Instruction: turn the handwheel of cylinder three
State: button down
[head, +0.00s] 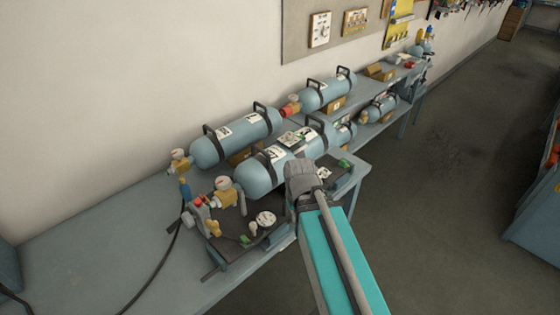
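Several light-blue cylinders lie on the bench. The back left cylinder (209,150) has a brass valve (180,160) at its left end. Behind and to the right, another cylinder (317,97) has a red and brass valve (290,106) at its left end. The front cylinder (257,176) has a gauge and brass fitting (225,189) near its left end. The label numbers are too small to read, so I cannot tell which is cylinder three. My teal arm reaches up from the bottom to a grey wrist beside the front cylinder. My gripper's fingers cannot be made out.
The bench (95,220) is clear at the left, apart from a black hose (165,252). A dark board (238,228) holding fittings and a round gauge (266,219) lies before the front cylinder. Boxes (380,72) stand farther back. The floor (455,140) is open at right.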

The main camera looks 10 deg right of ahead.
aim_at(222, 183)
jog(key=z, duration=0.3)
jog(key=k, duration=0.85)
jog(key=z, duration=0.6)
jog(key=k, duration=0.5)
jog(key=u, duration=0.05)
jog(key=i, duration=0.9)
jog(key=u, duration=0.3)
